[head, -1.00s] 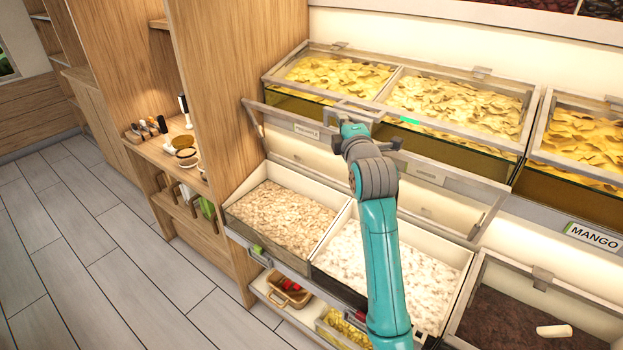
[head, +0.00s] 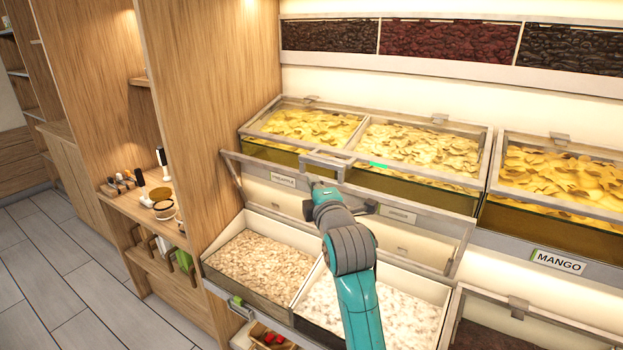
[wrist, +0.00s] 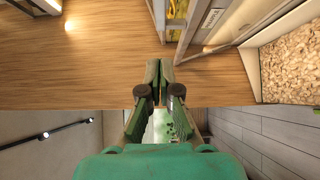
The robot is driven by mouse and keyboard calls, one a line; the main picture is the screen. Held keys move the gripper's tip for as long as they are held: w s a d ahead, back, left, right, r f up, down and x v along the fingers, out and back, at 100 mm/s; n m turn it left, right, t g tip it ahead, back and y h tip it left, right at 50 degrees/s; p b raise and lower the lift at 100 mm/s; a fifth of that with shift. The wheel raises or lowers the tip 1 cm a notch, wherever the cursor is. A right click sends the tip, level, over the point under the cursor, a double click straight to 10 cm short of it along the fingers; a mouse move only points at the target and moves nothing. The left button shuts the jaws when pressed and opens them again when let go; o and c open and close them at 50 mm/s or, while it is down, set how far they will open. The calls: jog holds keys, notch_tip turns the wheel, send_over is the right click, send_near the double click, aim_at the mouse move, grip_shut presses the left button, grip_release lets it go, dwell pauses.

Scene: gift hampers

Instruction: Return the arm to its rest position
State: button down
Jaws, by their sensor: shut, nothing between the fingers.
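My teal and grey arm (head: 352,260) reaches up in the head view in front of the dried-food bins. In that view its far end is beside the raised lid of the lower bins, and the fingers are hard to make out. In the wrist view my gripper (wrist: 160,66) is shut and empty, its green fingertips together in front of a wooden panel. I cannot tell whether it touches anything.
The lower bins hold beige chips (head: 262,264) and white pieces (head: 408,305); their lid (head: 425,222) stands raised behind them. Closed bins of yellow chips (head: 310,125) are above. A wooden partition (head: 195,110) and a shelf (head: 130,210) with small items stand left.

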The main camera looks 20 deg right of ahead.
jog(key=s+a+f+m+g+y, duration=0.1)
jog(key=s+a+f+m, duration=0.25)
jog(key=s+f, duration=0.95)
jog(key=s+a+f+m+y, duration=0.15)
jog(key=s+f+m, duration=0.25)
jog(key=s+f, duration=0.9)
jog(key=s+a+f+m+g, duration=0.1)
jog(key=s+m, duration=0.3)
jog(key=s, duration=1.1)
jog(key=s+a+f+m+g, duration=0.1)
jog(key=s+m, duration=0.3)
jog(key=s, duration=1.2)
jog(key=shift+a+f+m, duration=0.2)
jog(key=shift+a+m, duration=0.15)
jog(key=shift+a, duration=0.15)
